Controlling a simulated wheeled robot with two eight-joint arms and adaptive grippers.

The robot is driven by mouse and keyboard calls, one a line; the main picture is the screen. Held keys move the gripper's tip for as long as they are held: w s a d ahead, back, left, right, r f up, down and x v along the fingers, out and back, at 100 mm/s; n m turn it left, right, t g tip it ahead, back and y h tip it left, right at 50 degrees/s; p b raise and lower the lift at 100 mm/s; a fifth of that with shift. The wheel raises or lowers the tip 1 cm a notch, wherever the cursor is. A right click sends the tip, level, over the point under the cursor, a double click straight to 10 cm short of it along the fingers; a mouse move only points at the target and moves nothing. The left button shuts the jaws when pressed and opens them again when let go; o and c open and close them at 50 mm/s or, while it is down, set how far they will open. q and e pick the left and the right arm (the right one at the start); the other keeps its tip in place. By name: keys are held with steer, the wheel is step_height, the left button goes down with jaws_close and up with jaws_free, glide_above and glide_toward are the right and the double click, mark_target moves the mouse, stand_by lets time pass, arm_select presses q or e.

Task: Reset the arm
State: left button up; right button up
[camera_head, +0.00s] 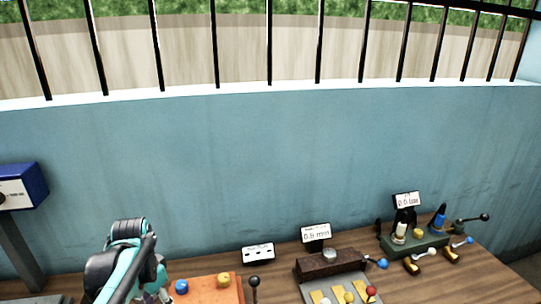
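A teal and black arm of mine (128,262) rises at the lower left, in front of the workbench (480,277). Its upper end is bent over and its lower part runs out of the bottom edge. I cannot make out any gripper fingers on it. My other arm is not in view.
An orange block (207,290) with blue and yellow knobs is right of my arm. A grey fixture with a display (316,234) and coloured knobs, and a green fixture (415,245) with bottles, stand further right. A blue box (22,187) is at left. A blue wall (280,160) closes the back.

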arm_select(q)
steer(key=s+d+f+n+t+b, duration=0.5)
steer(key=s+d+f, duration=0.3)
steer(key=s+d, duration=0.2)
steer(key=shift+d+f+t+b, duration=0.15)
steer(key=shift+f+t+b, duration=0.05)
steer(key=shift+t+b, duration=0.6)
